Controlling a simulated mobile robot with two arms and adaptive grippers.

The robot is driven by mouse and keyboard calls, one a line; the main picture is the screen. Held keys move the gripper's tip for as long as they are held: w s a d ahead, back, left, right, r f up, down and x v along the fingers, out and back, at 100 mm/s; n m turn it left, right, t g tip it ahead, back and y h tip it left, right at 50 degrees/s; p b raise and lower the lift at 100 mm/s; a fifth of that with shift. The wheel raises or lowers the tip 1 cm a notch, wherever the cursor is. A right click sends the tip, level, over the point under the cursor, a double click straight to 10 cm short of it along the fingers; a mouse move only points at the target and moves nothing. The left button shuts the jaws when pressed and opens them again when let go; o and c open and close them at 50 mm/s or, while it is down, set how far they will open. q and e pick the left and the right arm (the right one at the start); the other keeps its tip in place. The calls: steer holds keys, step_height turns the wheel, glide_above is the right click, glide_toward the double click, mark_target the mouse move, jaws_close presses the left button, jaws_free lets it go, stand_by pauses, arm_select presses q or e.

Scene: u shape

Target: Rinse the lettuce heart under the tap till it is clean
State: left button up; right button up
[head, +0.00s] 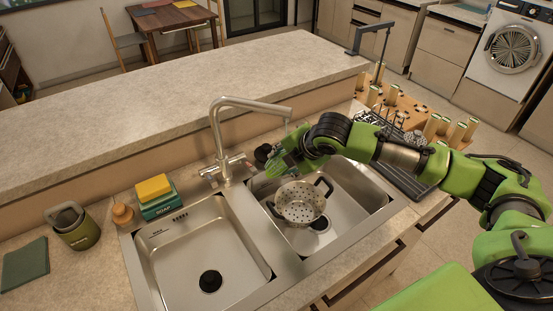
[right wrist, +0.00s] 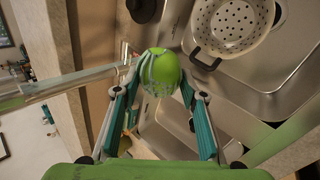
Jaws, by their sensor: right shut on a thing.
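My right gripper (head: 274,164) reaches over the back of the right sink basin, close below the spout of the tap (head: 250,103). In the right wrist view its two fingers (right wrist: 160,85) are closed around the round, bright green lettuce heart (right wrist: 166,68). Pale streaks run over the lettuce's left side; I cannot tell whether they are water or leaf ribs. A thin pale line hangs below the spout in the head view. No clear dirt shows on the visible side; the rest is hidden. My left gripper is not in view.
A metal colander (head: 300,203) with dark handles sits in the right basin (head: 350,190). The left basin (head: 190,250) is empty. A yellow sponge (head: 153,187) on a green soap box (head: 160,206), and a green mug (head: 77,230), stand to the left. A dish rack (head: 405,175) is at the right.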

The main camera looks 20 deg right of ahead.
steer(key=s+a+p, duration=0.2)
steer(key=s+a, duration=0.1)
steer(key=s, duration=0.3)
steer(key=shift+a, duration=0.15)
stand_by(0.3)
steer(key=shift+r, duration=0.15)
stand_by(1.0)
steer(key=s+a+r+p, duration=0.2)
steer(key=s+r+p, duration=0.1)
steer(key=s+r, duration=0.1)
steer(key=shift+s+a, duration=0.2)
stand_by(0.5)
